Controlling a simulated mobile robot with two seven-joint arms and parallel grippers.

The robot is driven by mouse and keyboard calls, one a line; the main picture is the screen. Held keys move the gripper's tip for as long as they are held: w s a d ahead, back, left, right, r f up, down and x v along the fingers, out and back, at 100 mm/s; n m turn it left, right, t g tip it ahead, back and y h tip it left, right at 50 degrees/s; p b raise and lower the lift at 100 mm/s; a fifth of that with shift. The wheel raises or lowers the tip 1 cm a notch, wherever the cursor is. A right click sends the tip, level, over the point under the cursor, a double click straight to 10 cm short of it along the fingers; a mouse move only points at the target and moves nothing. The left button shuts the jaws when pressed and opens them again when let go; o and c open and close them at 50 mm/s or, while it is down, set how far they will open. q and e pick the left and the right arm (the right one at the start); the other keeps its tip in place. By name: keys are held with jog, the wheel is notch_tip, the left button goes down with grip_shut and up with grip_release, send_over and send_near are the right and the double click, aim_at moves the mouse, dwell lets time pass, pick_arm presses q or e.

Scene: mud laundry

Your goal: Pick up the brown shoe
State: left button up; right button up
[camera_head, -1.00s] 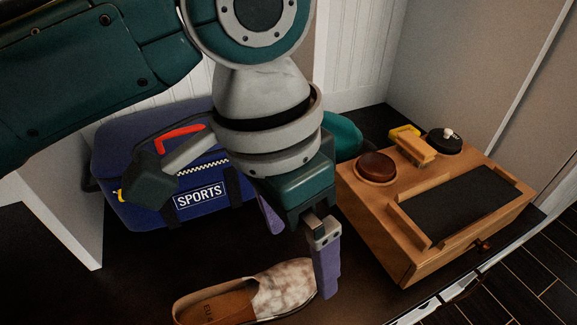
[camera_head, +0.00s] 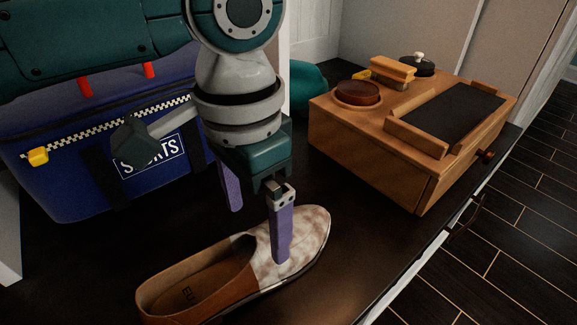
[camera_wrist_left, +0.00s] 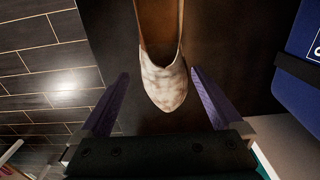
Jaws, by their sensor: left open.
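The brown shoe (camera_head: 190,282) lies upright on the dark bench top, with a brown heel part and a mottled white-and-brown toe. Its toe points to the upper right in the head view. My left gripper (camera_head: 256,232) is open above the toe, one purple finger in front of the shoe and the other behind it. In the left wrist view the shoe's toe (camera_wrist_left: 164,86) lies between and a little beyond the spread fingertips (camera_wrist_left: 160,76), with a gap on both sides. I cannot tell the exact height of the fingers over the bench. My right gripper is not in view.
A blue sports bag (camera_head: 70,180) stands behind the shoe at the left. A wooden shoe-care box (camera_head: 375,158) with a brush and round tins stands at the right. The bench's front edge drops to a dark tiled floor (camera_head: 500,240).

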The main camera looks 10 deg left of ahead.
aim_at(252, 239)
pick_arm(q)
jog(key=f, duration=0.1)
jog(key=f+b, duration=0.1)
jog(key=f, duration=0.1)
jog(key=f+b, duration=0.1)
jog(key=shift+s+a+f, duration=0.1)
jog(key=shift+a+f, duration=0.1)
jog(key=shift+a, duration=0.15)
jog(key=shift+c, duration=0.2)
grip_shut()
jog(key=shift+r, duration=0.1)
